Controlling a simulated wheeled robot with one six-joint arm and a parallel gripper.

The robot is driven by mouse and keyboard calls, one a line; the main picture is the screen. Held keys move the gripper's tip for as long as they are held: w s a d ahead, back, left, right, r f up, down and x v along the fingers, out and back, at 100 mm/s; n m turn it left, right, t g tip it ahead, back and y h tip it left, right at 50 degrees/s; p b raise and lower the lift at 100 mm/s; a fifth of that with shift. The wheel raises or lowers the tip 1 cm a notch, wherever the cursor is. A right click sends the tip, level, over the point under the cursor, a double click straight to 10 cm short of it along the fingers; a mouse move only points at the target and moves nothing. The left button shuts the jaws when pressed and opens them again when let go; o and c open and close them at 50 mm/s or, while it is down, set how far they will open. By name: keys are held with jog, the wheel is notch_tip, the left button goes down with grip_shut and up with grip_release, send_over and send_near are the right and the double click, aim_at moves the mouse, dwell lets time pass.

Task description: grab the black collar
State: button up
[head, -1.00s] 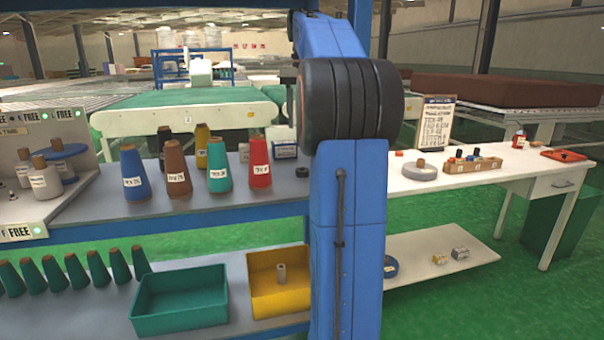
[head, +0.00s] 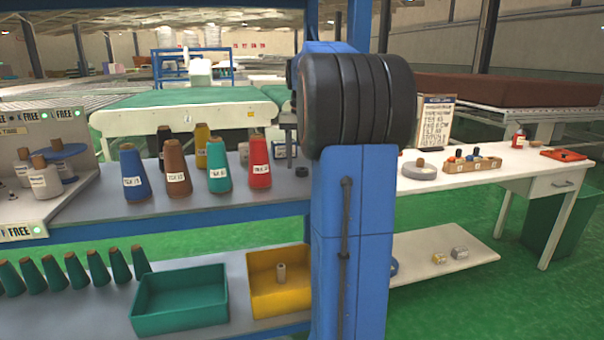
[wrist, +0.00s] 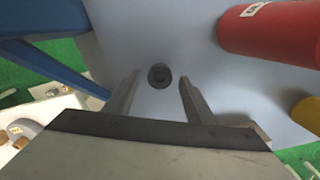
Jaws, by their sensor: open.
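The black collar (head: 302,171) is a small dark ring lying on the grey upper shelf, right of the red cone (head: 259,162). In the wrist view the collar (wrist: 159,71) shows from above, with a dark round centre. My gripper (wrist: 158,82) is open and empty. Its two fingers point toward the collar, with the collar between their tips in the picture. I cannot tell the height of the fingertips above the shelf. In the head view my gripper (head: 289,140) shows only partly, above the collar, beside my blue arm.
Blue, brown, teal and yellow cones stand left of the red cone, which also shows close on the right in the wrist view (wrist: 272,30). A blue frame bar (wrist: 50,62) runs at the left. Green (head: 180,318) and yellow bins sit on the lower shelf.

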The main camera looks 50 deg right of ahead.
jog(key=shift+f, duration=0.8)
jog(key=c, duration=1.1)
jog(key=shift+r, duration=0.15)
